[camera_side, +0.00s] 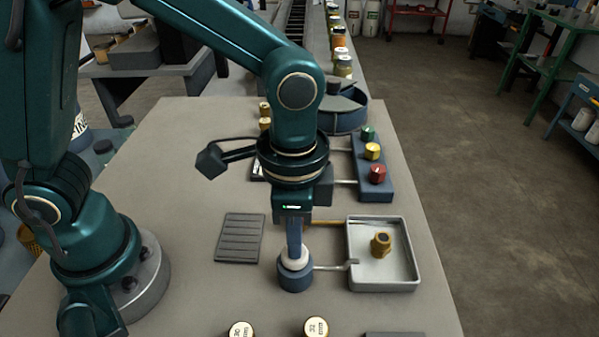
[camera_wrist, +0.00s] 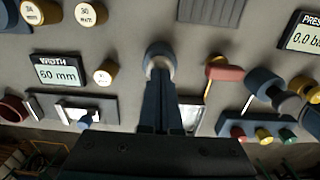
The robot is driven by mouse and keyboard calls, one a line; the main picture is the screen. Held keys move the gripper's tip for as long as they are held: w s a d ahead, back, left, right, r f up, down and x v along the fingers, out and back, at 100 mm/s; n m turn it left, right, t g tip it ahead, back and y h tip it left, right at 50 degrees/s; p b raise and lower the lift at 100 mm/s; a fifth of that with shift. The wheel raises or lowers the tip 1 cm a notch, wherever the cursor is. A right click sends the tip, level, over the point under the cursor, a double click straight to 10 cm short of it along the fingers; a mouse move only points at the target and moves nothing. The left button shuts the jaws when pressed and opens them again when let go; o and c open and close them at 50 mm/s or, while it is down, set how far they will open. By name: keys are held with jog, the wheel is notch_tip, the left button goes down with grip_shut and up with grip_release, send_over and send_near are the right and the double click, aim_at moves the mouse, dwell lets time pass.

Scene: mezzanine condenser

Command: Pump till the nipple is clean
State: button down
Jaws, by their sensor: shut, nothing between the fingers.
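A small pump with a blue body (camera_side: 295,279) and a pale ring around its top stands upright on the bench. My gripper (camera_side: 295,250) points straight down at the pump's top, fingers together and empty. They appear to meet the top; contact is unclear. In the wrist view my gripper (camera_wrist: 160,85) overlaps the pale pump ring (camera_wrist: 158,52). A thin spout runs from the pump to the wall of a pale tray (camera_side: 418,262). The brass nipple (camera_side: 381,240) stands in the tray with a dark opening. How clean it is cannot be told; my gripper hides most of the tray in the wrist view.
A panel (camera_side: 364,187) with green, yellow and red knobs stands behind the tray. A grey slatted mat (camera_side: 240,238) lies left of the pump. Brass caps (camera_side: 317,327) stand at the front. The wrist view shows a width display (camera_wrist: 58,70) and part of a pressure display (camera_wrist: 305,32).

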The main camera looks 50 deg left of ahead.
jog(key=shift+r, duration=2.75)
jog(key=shift+w+a+r, duration=0.1)
jog(key=shift+w+a, duration=0.1)
jog(key=a+r+n+t, duration=0.35)
jog(key=a+r, duration=0.25)
jog(key=a, duration=0.2)
jog(key=s+a+f+n+t, duration=0.2)
jog(key=s+a+f+n, duration=0.1)
jog(key=s+a+n, duration=0.1)
jog(key=shift+s+a+n, duration=0.3)
jog(key=shift+s+n, duration=0.25)
jog(key=shift+n, duration=0.2)
jog(key=c, duration=1.5)
grip_release()
jog(key=shift+c, duration=0.2)
